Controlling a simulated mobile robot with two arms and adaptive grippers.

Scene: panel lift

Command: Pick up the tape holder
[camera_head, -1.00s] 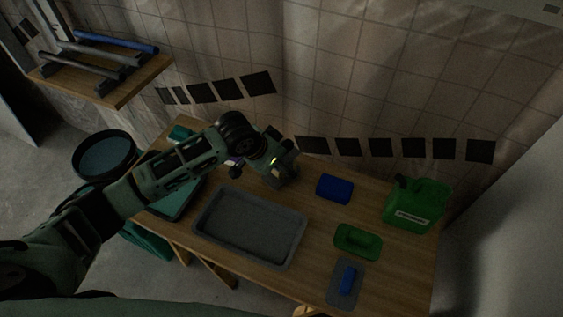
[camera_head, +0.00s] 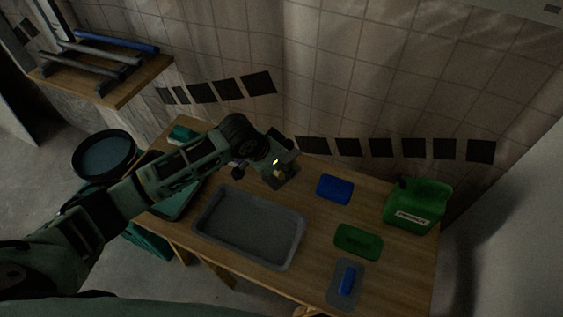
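My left arm reaches in from the left over the wooden table. Its gripper (camera_head: 284,174) is low over the table's back middle, behind the grey tray (camera_head: 250,228). A small tan patch shows at the gripper's fingers, but the picture is too dark to tell whether it is held or whether the fingers are open. I cannot pick out the tape holder with certainty; the wrist and gripper hide part of the table there. My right gripper is out of view.
A teal case (camera_head: 178,204) is at left. A black-rimmed bucket (camera_head: 104,155) stands left of the table. The tiled wall closes the back.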

